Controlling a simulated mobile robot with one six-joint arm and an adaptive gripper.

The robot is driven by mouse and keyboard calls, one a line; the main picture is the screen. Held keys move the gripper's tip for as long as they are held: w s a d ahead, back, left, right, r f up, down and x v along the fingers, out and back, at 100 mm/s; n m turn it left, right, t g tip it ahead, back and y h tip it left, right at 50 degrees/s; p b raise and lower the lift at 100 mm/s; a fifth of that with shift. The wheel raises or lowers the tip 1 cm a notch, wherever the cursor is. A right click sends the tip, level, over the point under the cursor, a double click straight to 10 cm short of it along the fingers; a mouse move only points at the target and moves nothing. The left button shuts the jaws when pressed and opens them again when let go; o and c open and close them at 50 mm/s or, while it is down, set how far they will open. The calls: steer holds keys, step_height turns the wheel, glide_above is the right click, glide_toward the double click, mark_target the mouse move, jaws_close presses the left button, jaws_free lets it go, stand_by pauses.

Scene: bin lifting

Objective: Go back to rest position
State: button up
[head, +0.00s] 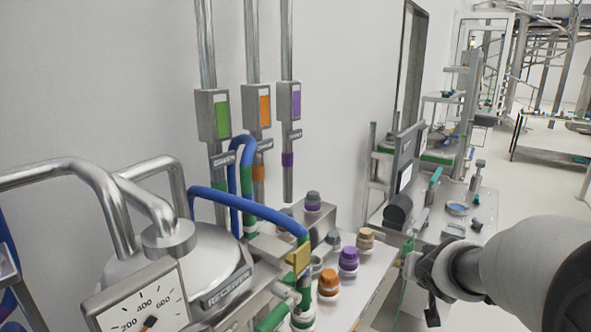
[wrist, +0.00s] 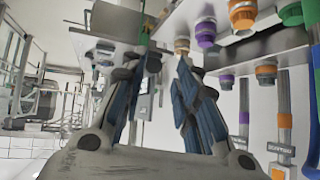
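My gripper (head: 421,288) is at the right of the head view, at the end of my pale arm, in front of the far bench. In the wrist view my gripper (wrist: 153,68) has its two blue-padded fingers apart, with nothing held between them. Purple (head: 348,260) and orange (head: 328,281) capped fittings stand on a pale surface left of the gripper. Purple (wrist: 206,33) and orange (wrist: 242,14) fittings also show hanging down in the wrist view, which looks upside down. The gripper appears clear of them.
A round metal vessel (head: 165,273) with a gauge (head: 143,304) and blue hose (head: 250,208) stands at the left. Vertical pipes with coloured labels (head: 222,118) run along the wall. A cluttered bench (head: 484,209) lies behind my gripper. Open floor (head: 541,187) shows at the right.

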steer(key=s+a+r+n+g, duration=0.1)
steer(key=s+a+r, duration=0.1)
steer(key=s, duration=0.5)
steer(key=s+a+r+g, duration=0.1)
steer(key=s+a+r, duration=0.15)
steer(key=s, duration=0.45)
steer(key=s+a+f+n+g+y, duration=0.1)
steer(key=s+a, duration=0.3)
steer(key=s, duration=0.5)
steer(key=s+a+f+n+g+y, duration=0.1)
steer(key=s+a, duration=0.3)
steer(key=s, duration=0.5)
steer(key=shift+a+f+n+g+y, duration=0.3)
steer(key=shift+a+f+n+g, duration=0.1)
steer(key=shift+n, duration=0.4)
